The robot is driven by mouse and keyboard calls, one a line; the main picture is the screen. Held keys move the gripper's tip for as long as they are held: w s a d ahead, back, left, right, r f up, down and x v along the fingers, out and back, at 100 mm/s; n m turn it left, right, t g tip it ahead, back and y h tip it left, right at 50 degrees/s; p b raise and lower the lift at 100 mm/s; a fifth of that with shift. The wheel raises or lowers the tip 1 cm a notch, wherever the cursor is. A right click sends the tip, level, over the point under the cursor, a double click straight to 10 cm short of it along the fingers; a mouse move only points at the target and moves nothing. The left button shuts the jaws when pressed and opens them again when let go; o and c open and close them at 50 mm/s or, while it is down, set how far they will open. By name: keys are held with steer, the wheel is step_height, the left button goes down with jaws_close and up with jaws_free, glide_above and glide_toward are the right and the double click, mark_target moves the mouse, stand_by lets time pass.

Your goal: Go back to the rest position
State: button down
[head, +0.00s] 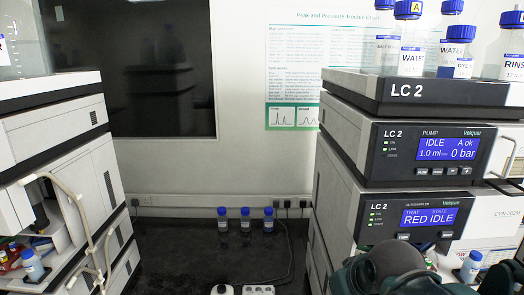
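Rounded dark green and grey links of my arm show at the bottom right, in front of the right-hand LC 2 stack (345,150). A black part is cut off at the right edge beside them, and I cannot tell what it is. No fingertips of my gripper can be made out in the head view, so whether it holds anything does not show.
The right stack's displays read IDLE and RED IDLE; bottles stand in its top tray (450,92). A small blue-capped bottle (470,266) is low at right. Another stack (62,140) with looping tubing is at left.

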steer(key=shift+s+d+f+m+t, duration=0.15)
steer(key=shift+s+d+m, duration=0.25)
steer(key=shift+s+d, duration=0.25)
steer(key=shift+s+d+r+m+t, duration=0.15)
steer(key=shift+s+d+m, duration=0.3)
steer(key=shift+s, duration=0.45)
steer(key=shift+s+d+f+m+t, duration=0.1)
steer(key=shift+s+d+m+t, duration=0.2)
steer(key=shift+s+d, duration=0.35)
